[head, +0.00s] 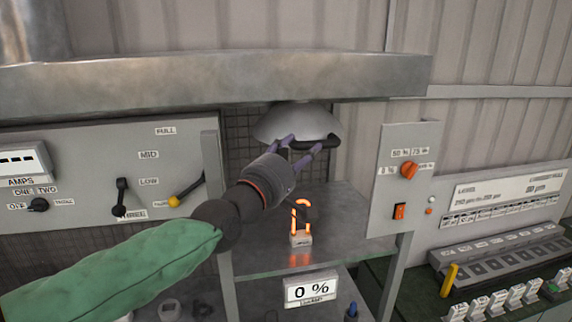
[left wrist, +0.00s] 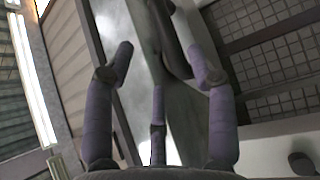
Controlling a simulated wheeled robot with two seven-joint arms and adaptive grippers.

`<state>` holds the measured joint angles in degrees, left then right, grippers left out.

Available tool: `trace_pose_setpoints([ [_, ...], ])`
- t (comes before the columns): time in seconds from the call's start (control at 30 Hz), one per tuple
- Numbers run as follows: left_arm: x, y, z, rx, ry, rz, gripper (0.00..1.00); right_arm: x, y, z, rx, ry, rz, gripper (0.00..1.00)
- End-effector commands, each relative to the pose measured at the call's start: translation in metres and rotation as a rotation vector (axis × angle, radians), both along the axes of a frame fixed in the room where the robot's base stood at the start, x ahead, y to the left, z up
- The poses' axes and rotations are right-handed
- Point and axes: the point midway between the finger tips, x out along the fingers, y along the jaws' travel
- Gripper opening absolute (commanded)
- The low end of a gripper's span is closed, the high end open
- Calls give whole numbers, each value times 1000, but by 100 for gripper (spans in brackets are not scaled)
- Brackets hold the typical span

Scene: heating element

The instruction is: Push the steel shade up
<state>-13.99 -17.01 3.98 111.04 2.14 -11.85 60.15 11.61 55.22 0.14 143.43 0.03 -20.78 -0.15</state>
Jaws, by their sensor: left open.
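The steel shade (head: 297,121), a pale grey dome, hangs under the wide metal hood in the head view. A dark curved bar (head: 329,144), which looks like its handle, shows at its lower right edge. My left gripper (head: 302,147) is open just below and in front of the shade's lower rim, its purple fingers spread upward near the bar. I cannot tell whether they touch it. In the left wrist view, the spread fingers of the gripper (left wrist: 160,62) frame a smooth grey surface and a dark bar close by. My right gripper is not in view.
A glowing orange heating element (head: 301,218) stands on the shelf (head: 260,258) below my gripper. The metal hood (head: 200,85) spans above. A lever panel (head: 85,170) is at left, a switch panel (head: 390,205) at right. A "0 %" display (head: 311,290) is below.

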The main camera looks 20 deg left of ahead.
Motion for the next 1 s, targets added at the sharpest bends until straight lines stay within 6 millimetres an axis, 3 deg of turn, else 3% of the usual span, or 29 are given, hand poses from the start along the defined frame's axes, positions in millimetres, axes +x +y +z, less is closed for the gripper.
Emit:
trace_pose_setpoints([
  [0.2,-31,6,-4,-1,-3,1,56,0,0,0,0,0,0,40],
  [0.4,-45,9,-6,1,-1,0,56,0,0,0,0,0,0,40],
  [1.0,-48,10,-6,1,-2,0,56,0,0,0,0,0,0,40],
])
